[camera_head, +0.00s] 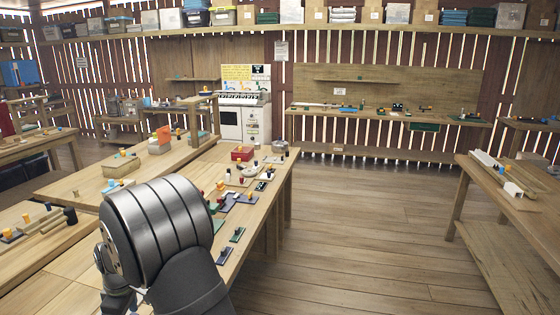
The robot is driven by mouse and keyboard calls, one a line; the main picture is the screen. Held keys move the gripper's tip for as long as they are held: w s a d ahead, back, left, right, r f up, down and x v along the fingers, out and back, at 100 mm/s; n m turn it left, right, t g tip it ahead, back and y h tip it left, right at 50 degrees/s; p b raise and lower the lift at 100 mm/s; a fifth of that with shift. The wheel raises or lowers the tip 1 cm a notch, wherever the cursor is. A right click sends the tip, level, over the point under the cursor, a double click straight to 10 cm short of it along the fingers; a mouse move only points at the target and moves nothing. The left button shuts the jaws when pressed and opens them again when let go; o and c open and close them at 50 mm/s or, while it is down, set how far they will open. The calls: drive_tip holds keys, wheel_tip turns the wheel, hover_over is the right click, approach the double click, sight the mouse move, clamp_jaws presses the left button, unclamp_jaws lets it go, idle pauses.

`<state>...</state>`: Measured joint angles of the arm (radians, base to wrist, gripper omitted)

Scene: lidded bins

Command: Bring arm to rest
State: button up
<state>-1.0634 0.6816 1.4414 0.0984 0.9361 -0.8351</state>
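My arm (165,235) fills the lower left foreground, with a large silver banded joint and a dark link below it. I cannot make out my gripper's fingers in this view. The arm is in front of a long wooden table (265,195), hiding part of its near end. Whether the arm touches the table cannot be told.
A white stove (243,117) stands behind. Another wooden table (520,200) is at right. The floor (370,235) between is clear.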

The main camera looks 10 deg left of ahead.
drive_tip(key=shift+s+a+f+m, duration=0.25)
drive_tip(key=shift+a+f, duration=0.15)
drive_tip(key=shift+a, duration=0.15)
drive_tip(key=shift+s+a+f+m, duration=0.25)
drive_tip(key=shift+a+f, duration=0.1)
drive_tip(key=shift+a, duration=0.2)
